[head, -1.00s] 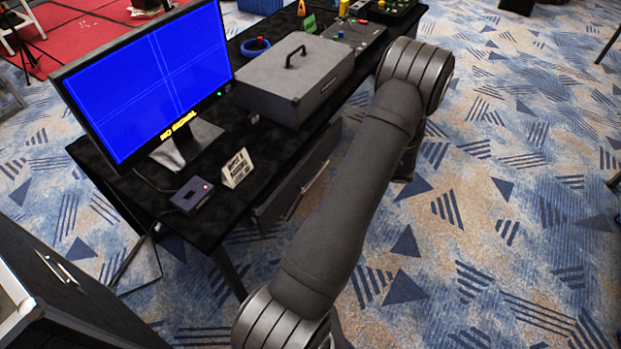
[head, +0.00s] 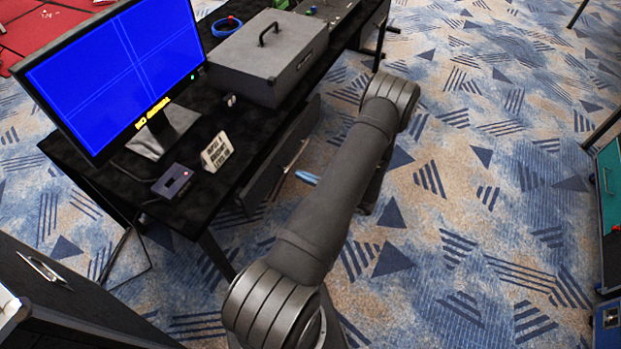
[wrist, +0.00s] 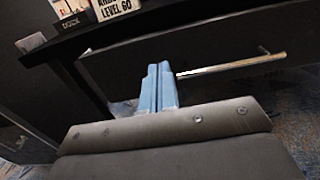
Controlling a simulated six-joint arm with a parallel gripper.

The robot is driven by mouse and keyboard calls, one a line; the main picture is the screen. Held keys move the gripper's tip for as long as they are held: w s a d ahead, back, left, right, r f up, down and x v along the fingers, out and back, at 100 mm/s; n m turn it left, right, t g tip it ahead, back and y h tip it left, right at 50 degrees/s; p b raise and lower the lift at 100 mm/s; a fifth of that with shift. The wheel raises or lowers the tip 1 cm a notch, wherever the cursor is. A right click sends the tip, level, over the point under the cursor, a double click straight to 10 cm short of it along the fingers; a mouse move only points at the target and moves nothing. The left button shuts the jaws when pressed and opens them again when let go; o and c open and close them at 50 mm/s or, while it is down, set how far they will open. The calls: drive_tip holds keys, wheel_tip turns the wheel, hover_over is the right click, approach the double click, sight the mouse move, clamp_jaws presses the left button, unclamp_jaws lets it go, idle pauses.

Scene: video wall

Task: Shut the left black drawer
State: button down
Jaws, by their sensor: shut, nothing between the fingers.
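The black drawer (head: 266,184) is under the black table; its front appears to stand out a little past the tabletop edge. A thin silver bar handle (head: 291,160) runs along it. In the wrist view the drawer front (wrist: 205,90) is dark and wide, with the handle (wrist: 235,65) to the right of the fingers. My gripper (head: 306,178) shows as blue fingertips just outside the handle, partly behind my arm. In the wrist view its blue fingers (wrist: 158,75) are shut together, empty, pointing at the drawer front. I cannot tell whether they touch it.
On the table (head: 120,180) stand a monitor (head: 110,70), a grey case (head: 265,60), a small sign (head: 216,152) and a small box (head: 172,182). A dark cabinet (head: 60,300) is at lower left, a green-fronted one (head: 609,200) at far right. The carpet between is open.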

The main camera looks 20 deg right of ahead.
sight(271, 163)
drive_tip(key=x, duration=0.9)
drive_tip(key=x, duration=0.4)
drive_tip(key=shift+w+a, duration=0.25)
drive_tip(key=shift+a, duration=0.05)
drive_tip(key=v, duration=1.4)
drive_tip(key=shift+s+d, duration=0.25)
drive_tip(key=x, duration=1.3)
drive_tip(key=shift+w+a, duration=0.2)
drive_tip(key=shift+w, duration=0.05)
